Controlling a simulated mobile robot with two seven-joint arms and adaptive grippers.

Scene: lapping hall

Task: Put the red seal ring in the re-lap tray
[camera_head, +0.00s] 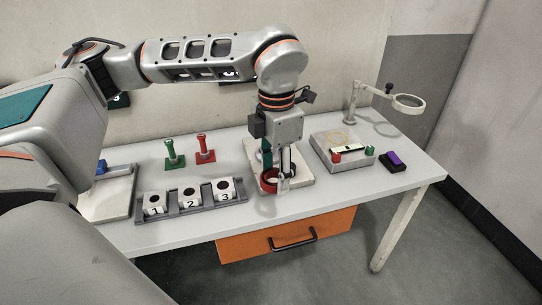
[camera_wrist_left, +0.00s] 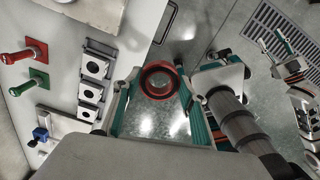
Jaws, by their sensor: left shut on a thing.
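The red seal ring (camera_head: 268,182) is between the fingers of my left gripper (camera_head: 282,180), which is shut on it. In the left wrist view the ring (camera_wrist_left: 158,65) shows as a red hoop with a dark inner band between the teal fingertips. In the head view my left gripper and the ring overlap the front left of a pale flat plate (camera_head: 303,170). Another pale plate (camera_head: 97,207) lies at the table's left, partly behind my arm. No label shows which one is the re-lap tray.
A grey rack (camera_head: 173,214) holds blocks numbered 1, 2 and 3. Green (camera_head: 173,154) and red (camera_head: 204,150) posts stand behind it. Right of the pale plate are a grey box (camera_head: 322,150), a magnifier (camera_head: 408,101) and a purple-topped block (camera_head: 394,160). An orange drawer (camera_head: 262,246) hangs below.

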